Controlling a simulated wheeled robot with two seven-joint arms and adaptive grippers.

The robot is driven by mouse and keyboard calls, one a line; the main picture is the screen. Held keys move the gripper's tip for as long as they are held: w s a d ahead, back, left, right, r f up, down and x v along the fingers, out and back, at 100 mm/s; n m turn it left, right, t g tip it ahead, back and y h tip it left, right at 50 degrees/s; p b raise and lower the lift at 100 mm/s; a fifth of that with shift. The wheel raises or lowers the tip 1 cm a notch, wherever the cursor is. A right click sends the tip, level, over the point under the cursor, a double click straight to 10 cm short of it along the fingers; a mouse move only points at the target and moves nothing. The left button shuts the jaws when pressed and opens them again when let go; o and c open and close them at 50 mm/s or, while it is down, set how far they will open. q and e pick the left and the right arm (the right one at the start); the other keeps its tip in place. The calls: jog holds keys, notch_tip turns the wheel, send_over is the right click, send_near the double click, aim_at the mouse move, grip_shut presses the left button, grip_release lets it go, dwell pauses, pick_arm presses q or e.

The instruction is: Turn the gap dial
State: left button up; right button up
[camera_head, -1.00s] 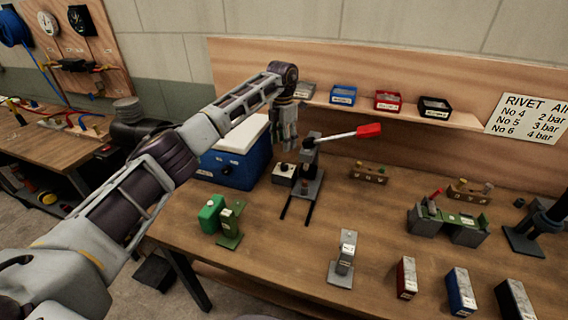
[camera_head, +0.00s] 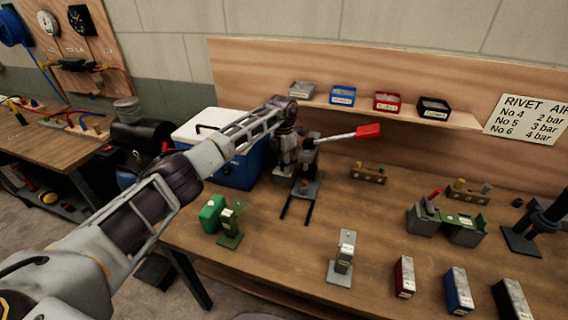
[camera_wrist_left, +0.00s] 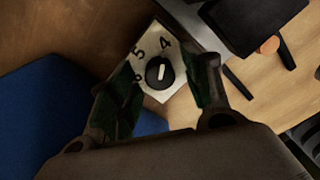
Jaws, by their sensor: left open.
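The gap dial (camera_wrist_left: 159,71) is a black round knob with a white mark, on a white plate (camera_wrist_left: 176,84) numbered 4, 5 and 6. The mark runs roughly upright in the left wrist view, its end nearest the 4. My left gripper (camera_wrist_left: 168,68) is open, one finger on each side of the knob; I cannot tell if they touch it. In the head view my left gripper (camera_head: 283,172) points down beside the lever press (camera_head: 309,160) with its red handle (camera_head: 368,131), and hides the dial. My right gripper is not in view.
A blue cool box (camera_head: 235,168) with a white lid stands close to the left of the gripper. A green block and stand (camera_head: 230,226) are in front. A shelf (camera_head: 395,113) with several small bins runs behind.

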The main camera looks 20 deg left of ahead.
pick_arm(q)
jog(key=shift+c, duration=0.6)
jog(key=c, duration=0.9)
jog(key=shift+n, duration=0.7)
jog(key=n+p, duration=0.1)
jog(key=n, duration=0.2)
jog(key=shift+r, duration=0.1)
jog(key=n, duration=0.2)
jog(key=shift+n, duration=0.3)
jog(key=shift+n+p, duration=0.55)
jog(key=shift+n, duration=1.55)
jog(key=shift+n+p, duration=0.3)
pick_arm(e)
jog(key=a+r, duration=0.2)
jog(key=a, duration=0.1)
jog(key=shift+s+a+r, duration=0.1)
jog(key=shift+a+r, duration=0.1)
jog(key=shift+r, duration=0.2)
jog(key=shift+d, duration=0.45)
